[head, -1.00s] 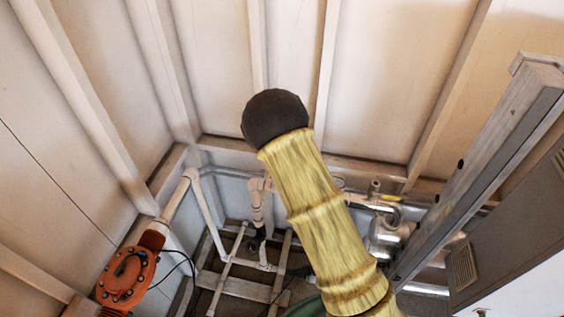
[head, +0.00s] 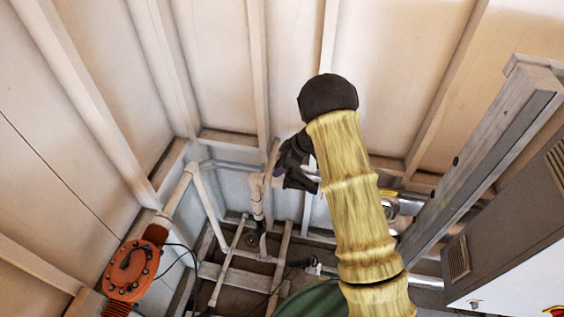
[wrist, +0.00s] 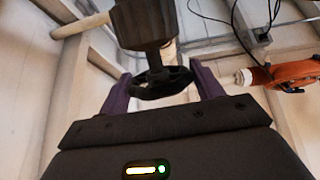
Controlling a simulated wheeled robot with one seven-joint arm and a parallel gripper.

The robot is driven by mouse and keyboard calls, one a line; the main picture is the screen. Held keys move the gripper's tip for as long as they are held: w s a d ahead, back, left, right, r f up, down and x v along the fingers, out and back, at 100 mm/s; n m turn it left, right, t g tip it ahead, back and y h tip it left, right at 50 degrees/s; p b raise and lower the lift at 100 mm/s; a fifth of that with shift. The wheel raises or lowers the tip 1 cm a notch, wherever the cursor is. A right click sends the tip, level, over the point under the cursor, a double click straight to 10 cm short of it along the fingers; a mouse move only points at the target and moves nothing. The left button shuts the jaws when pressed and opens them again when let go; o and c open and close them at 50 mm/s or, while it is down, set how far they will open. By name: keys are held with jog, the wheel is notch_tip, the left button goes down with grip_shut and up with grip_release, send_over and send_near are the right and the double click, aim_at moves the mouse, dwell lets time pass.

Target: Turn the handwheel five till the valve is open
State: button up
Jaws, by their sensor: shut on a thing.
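The handwheel (wrist: 163,84) is a small black spoked wheel in the wrist view, under a dark valve body (wrist: 146,22). My gripper (wrist: 162,80) has its two purple fingers on the left and right sides of the wheel, shut on its rim. In the head view my gripper (head: 297,162) shows as a dark shape just left of my yellow arm, by the white pipes. The handwheel cannot be made out in the head view. No number can be read on it, and how far the valve is open cannot be told.
An orange bolted flange unit (head: 131,270) stands at lower left with a black cable; it also shows at right in the wrist view (wrist: 292,72). White pipes (head: 207,210) run along the back corner. A grey beam (head: 480,165) and cabinet (head: 510,240) are at right.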

jog(key=g, duration=0.1)
jog(key=n+g, duration=0.1)
jog(key=shift+d+f+g, duration=0.15)
jog(key=shift+f+g, duration=0.15)
jog(key=shift+a+f+n+g+b, duration=0.1)
jog(key=shift+a+n+g+b, duration=0.15)
jog(key=shift+n+g, duration=0.5)
jog(key=shift+d+g+b, duration=0.1)
jog(key=shift+g+b, duration=0.3)
jog(key=shift+g, duration=0.35)
jog(key=n+g+b, duration=0.2)
jog(key=g+b, duration=0.1)
jog(key=shift+f+b, duration=0.2)
jog(key=shift+b, duration=0.2)
jog(key=shift+r+n+g+b, duration=0.25)
jog(key=shift+g+b, duration=0.4)
jog(key=shift+g, duration=0.05)
jog(key=o, duration=0.9)
jog(key=shift+r, duration=0.1)
jog(key=shift+o, duration=0.2)
jog(key=shift+r, duration=0.2)
